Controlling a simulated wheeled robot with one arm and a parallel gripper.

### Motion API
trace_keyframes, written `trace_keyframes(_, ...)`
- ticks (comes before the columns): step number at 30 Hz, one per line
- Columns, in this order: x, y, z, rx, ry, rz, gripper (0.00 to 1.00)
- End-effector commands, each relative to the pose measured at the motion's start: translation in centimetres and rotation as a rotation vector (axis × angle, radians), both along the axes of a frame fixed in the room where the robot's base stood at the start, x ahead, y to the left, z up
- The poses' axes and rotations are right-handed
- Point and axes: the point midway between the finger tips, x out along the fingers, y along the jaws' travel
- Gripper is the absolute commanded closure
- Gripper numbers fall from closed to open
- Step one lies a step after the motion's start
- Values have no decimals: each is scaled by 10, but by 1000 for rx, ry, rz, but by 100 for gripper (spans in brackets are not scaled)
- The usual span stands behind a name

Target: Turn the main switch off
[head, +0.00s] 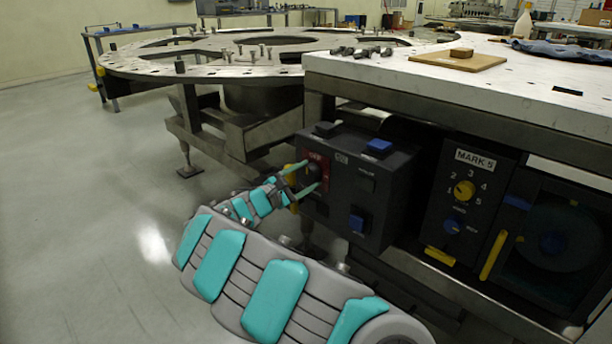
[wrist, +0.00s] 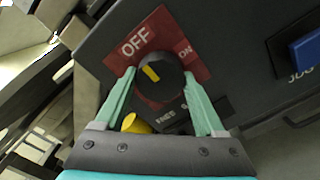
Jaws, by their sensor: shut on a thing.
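The main switch is a round black knob (wrist: 168,80) with a yellow mark, set on a red plate (wrist: 112,62) labelled OFF and ON. In the wrist view the yellow mark points to the upper left, roughly to the OFF side. My gripper (wrist: 160,78) is shut on the knob, with one pale green finger on each side of it. In the head view my gripper (head: 311,178) reaches the red plate (head: 325,167) on the front of the dark control box (head: 385,160). There the fingers partly hide the knob.
A round turret plate (head: 140,62) is behind. Open floor (head: 90,200) lies left.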

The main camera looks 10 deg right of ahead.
Motion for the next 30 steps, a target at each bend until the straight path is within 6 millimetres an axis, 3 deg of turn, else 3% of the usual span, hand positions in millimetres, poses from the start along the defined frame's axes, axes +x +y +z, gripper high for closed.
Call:
trace_keyframes(6, 0, 1, -2, 1, 3, 1, 84)
trace_keyframes(7, 0, 1, -2, 1, 3, 1, 28)
trace_keyframes(14, 0, 0, -1, 1, 2, 0, 2)
trace_keyframes(23, -1, 2, 0, 1, 0, 1, 0)
trace_keyframes(30, -20, 30, 0, -2, -2, 4, 0)
